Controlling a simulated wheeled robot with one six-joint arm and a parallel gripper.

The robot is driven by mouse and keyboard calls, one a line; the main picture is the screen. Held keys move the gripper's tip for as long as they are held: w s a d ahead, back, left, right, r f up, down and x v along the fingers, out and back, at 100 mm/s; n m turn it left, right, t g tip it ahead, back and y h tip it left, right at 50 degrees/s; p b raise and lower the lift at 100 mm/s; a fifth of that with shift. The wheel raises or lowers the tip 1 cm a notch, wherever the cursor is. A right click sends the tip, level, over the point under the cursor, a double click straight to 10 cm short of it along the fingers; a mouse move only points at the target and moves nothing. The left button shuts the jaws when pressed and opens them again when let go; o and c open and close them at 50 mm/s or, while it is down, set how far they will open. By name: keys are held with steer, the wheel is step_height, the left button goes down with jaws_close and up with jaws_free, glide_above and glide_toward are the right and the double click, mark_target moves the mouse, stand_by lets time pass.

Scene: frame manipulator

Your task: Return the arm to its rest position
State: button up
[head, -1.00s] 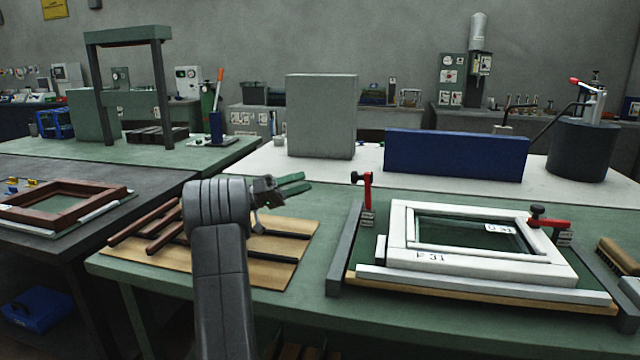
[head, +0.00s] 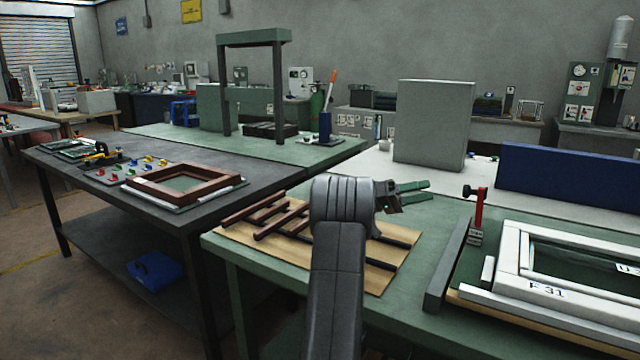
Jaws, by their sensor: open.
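My gripper (head: 424,191) is at the middle right of the head view, with its green fingers apart and nothing between them. It points right, above the green bench (head: 300,287). My grey arm rises from the bottom edge and is bent at a rounded joint just left of the gripper. It hides part of a tan board (head: 375,281) with brown and dark strips (head: 275,219) on it. The gripper appears apart from the white frame (head: 540,290) marked F 31, which is cut off at the right edge.
A red clamp (head: 479,208) stands by a grey rail (head: 449,265) left of the white frame. A dark table (head: 100,171) at the left holds a brown frame (head: 150,192). A grey block (head: 432,125) and blue panel (head: 570,180) stand behind. Floor is open at the lower left.

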steer(key=s+d, duration=0.2)
steer(key=d, duration=0.7)
steer(key=shift+s+r, duration=0.4)
steer(key=shift+r, duration=0.05)
steer(key=shift+a, duration=0.1)
steer(key=w+a+f, duration=0.1)
steer(key=w+a, duration=0.1)
steer(key=a, duration=0.5)
steer(key=w+a, duration=0.3)
steer(key=a, duration=0.5)
glide_toward(469, 187)
steer(key=d, duration=0.5)
steer(key=s+d+r+y+p, duration=0.1)
steer(key=p, duration=0.1)
steer(key=s+d+r+m+y+p, duration=0.1)
steer(key=d+r+p, duration=0.1)
steer(key=p, duration=0.1)
steer(key=shift+s+d+t+y, duration=0.3)
steer(key=shift+d+y, duration=0.05)
steer(key=shift+y, duration=0.05)
steer(key=shift+s+d+f+p, duration=0.1)
steer(key=shift+d+f+p, duration=0.1)
steer(key=shift+p, duration=0.1)
